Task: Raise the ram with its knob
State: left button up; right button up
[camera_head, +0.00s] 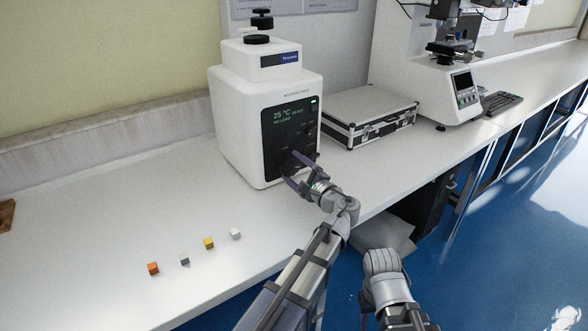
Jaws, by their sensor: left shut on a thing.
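A white bench instrument (235,110) stands on the bench with a dark front panel (281,125) that shows "25 °C" in green. I cannot make out a ram on this instrument. My right arm shows at the lower right; its gripper is not visible.
A silver case (368,112) lies beside the instrument. A second tester (410,75) with a screen stands farther right, near a keyboard (501,103). Orange (153,268), grey (184,259), yellow (208,243) and white (235,234) cubes lie on the front left bench.

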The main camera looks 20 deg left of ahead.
pick_arm(q)
jog(key=m, duration=0.7)
jog(key=shift+s+f, duration=0.1)
jog(key=m, duration=0.6)
jog(key=shift+m, duration=0.4)
jog(key=m, duration=0.7)
jog(key=shift+s+a, duration=0.1)
jog(key=shift+s, duration=0.05)
jog(key=m, duration=0.6)
jog(key=shift+m, duration=0.3)
jog(key=o, duration=1.2)
jog(key=shift+c, duration=0.2)
